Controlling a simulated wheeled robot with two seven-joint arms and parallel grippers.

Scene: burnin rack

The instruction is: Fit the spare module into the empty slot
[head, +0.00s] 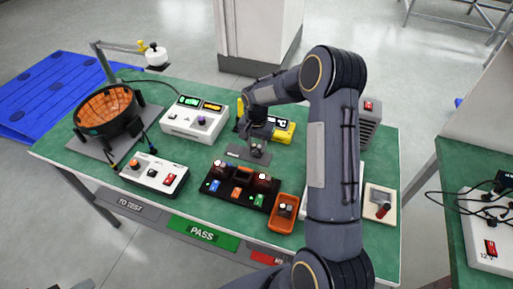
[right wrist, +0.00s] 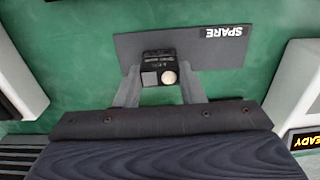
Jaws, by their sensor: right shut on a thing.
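The spare module (right wrist: 158,62) is a small dark block with a light square and a round silver button on top. My right gripper (right wrist: 160,88) is shut on it, one finger on each side. In the head view the module (head: 257,151) is at the right end of the grey SPARE mat (head: 236,154); I cannot tell whether it touches the mat. The dark rack (head: 240,187) stands in front, with blue, orange and green labels. Modules show at its left and right; the middle position looks empty. My left gripper is not in view.
An orange tray (head: 283,225) holding a small module stands right of the rack. A white switch box (head: 153,173) stands left, a white meter unit (head: 194,118) behind. Green table shows between the mat and rack.

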